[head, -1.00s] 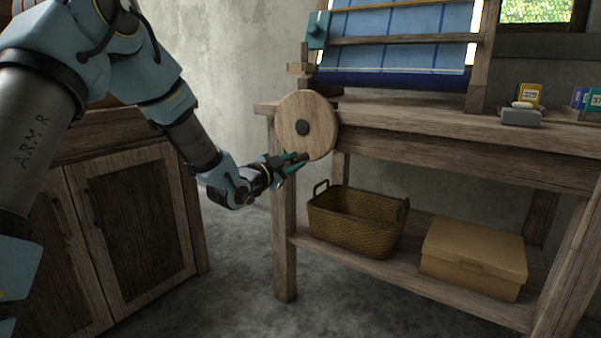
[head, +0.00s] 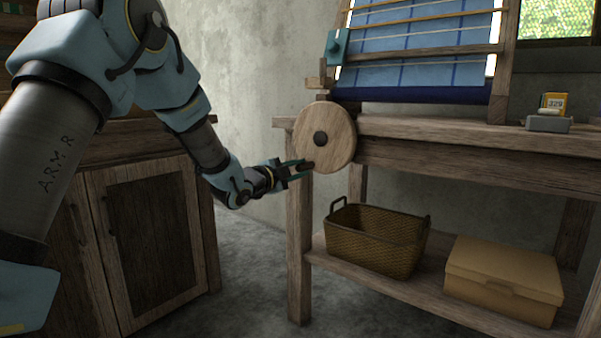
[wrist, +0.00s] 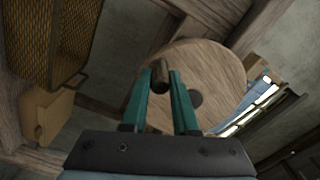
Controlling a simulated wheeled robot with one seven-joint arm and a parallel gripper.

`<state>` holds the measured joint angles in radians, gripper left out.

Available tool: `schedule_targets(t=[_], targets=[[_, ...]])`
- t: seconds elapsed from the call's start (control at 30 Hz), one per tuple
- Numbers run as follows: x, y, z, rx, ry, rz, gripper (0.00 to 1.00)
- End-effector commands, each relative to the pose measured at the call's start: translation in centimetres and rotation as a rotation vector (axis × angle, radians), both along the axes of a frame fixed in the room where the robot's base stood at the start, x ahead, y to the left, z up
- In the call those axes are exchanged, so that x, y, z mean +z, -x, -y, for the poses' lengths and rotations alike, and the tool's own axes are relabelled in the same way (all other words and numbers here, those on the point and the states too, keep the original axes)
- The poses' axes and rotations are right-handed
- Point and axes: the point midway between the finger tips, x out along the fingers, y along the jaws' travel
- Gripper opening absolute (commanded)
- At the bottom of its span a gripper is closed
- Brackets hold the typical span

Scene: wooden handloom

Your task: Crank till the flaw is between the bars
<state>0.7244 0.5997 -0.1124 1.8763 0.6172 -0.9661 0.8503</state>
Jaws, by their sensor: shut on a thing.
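The round wooden crank wheel (head: 338,128) is on the loom's left end. Its handle peg (head: 308,167) is at the wheel's lower left. My gripper (head: 300,168) is shut on the peg. In the wrist view, the teal fingers close around the peg (wrist: 160,75) in front of the wheel (wrist: 215,75). The blue checked cloth (head: 400,75) slopes behind an upper bar (head: 425,18) and a lower bar (head: 425,52). Pale lines cross it, but I cannot make out a clear flaw. The cloth's top is cut off by the frame.
A teal block (head: 337,45) is at the bars' left end. A wicker basket (head: 375,240) and a cardboard box (head: 503,280) fill the lower shelf. A wooden cabinet (head: 145,235) stands left. A yellow counter-like box (head: 553,103) sits on the loom's right.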

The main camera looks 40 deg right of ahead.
Motion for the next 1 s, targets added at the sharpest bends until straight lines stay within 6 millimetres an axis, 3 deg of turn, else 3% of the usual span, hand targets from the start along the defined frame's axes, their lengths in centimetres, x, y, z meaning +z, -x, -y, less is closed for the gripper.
schedule_targets(t=[0.3, 0.33, 0.6, 0.87, 1.0], targets=[[0.0, -0.1, -0.1, 0.002, -0.002, -0.001, 0.00], [0.0, -0.1, -0.1, 0.002, -0.002, -0.001, 0.30], [0.0, 0.0, 0.0, 0.001, 0.000, 0.000, 0.58], [0.0, 0.0, -0.2, 0.001, 0.000, 0.000, 0.58], [0.2, 0.3, -1.6, 0.003, -0.001, 0.000, 0.58]])
